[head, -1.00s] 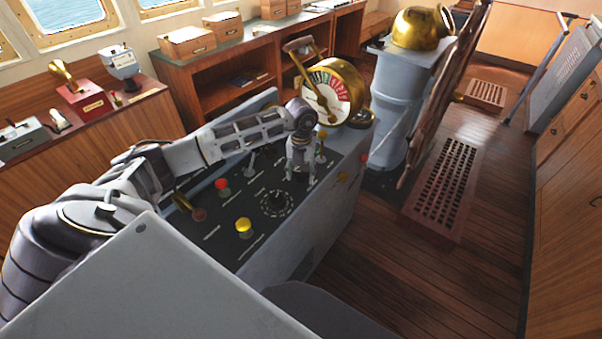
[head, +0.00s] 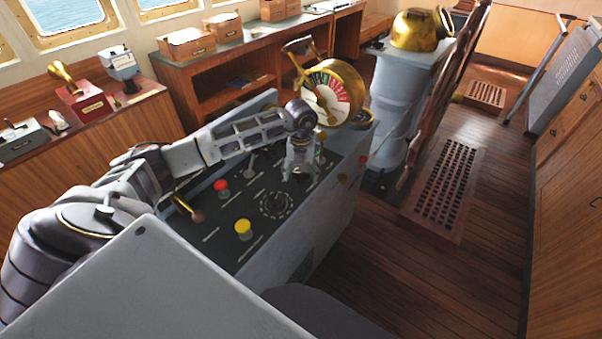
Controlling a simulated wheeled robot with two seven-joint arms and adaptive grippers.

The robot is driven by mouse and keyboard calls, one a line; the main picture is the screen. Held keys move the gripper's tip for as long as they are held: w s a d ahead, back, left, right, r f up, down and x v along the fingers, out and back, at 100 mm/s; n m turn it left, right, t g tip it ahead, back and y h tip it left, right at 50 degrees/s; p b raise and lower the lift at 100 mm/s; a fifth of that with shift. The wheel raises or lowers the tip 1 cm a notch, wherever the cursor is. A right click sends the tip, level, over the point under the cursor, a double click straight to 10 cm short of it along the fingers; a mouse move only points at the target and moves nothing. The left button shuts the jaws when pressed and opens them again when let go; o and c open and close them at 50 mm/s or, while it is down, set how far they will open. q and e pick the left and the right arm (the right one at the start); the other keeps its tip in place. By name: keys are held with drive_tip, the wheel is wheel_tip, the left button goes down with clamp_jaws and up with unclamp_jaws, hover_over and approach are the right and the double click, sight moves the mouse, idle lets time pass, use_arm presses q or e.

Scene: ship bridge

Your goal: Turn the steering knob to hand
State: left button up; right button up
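The grey control console (head: 310,240) has a dark top panel. A small black round knob (head: 275,203) with a ring of white marks sits near the panel's right edge; it looks like the steering knob, but I cannot read its labels or setting. My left gripper (head: 299,174) points down over the panel, behind and to the right of this knob and apart from it in the picture. Its fingers are small and partly blend with levers behind, so I cannot tell whether they are open. My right gripper is not in view.
A red button (head: 221,186), a yellow button (head: 243,228) and a brass lever (head: 186,206) stand on the panel. A brass telegraph dial (head: 330,95) rises at the console's far end. Wooden floor (head: 390,275) is clear to the right.

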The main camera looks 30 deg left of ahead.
sight(301, 174)
use_arm(q)
drive_tip(key=shift+r, duration=0.15)
wheel_tip(301, 174, up, 12)
idle(1.0)
drive_tip(key=shift+f, duration=0.25)
idle(0.3)
